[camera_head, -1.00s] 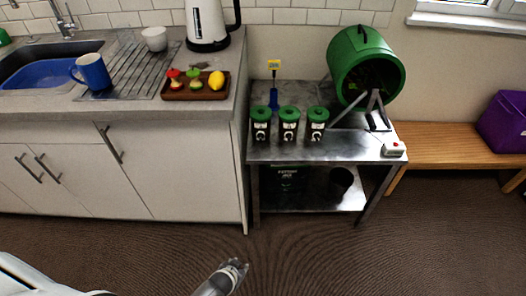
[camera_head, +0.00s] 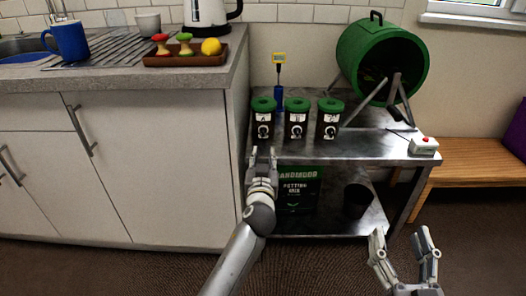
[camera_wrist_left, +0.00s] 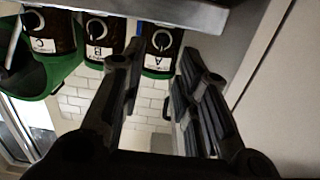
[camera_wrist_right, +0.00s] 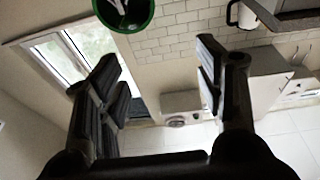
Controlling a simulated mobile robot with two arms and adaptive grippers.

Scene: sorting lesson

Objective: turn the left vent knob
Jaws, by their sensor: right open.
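Three dark jars with green lids stand in a row on the metal table: the left jar (camera_head: 263,118), the middle jar (camera_head: 297,118) and the right jar (camera_head: 329,119). Each has a pale round mark on its front, perhaps the vent knob; it is too small to be sure. In the left wrist view the left jar (camera_wrist_left: 161,45) is labelled A, upside down. My left gripper (camera_head: 263,153) is open and empty, just below and in front of the left jar, apart from it. My right gripper (camera_head: 401,236) is open and empty, low in front of the table's right side.
The metal table (camera_head: 375,148) also holds a green drum (camera_head: 355,60) on legs, a white box with a red button (camera_head: 424,145) and a yellow-topped blue tool (camera_head: 279,90). The counter cabinet (camera_head: 170,150) stands close left. A potting mix bag (camera_head: 300,190) is on the lower shelf.

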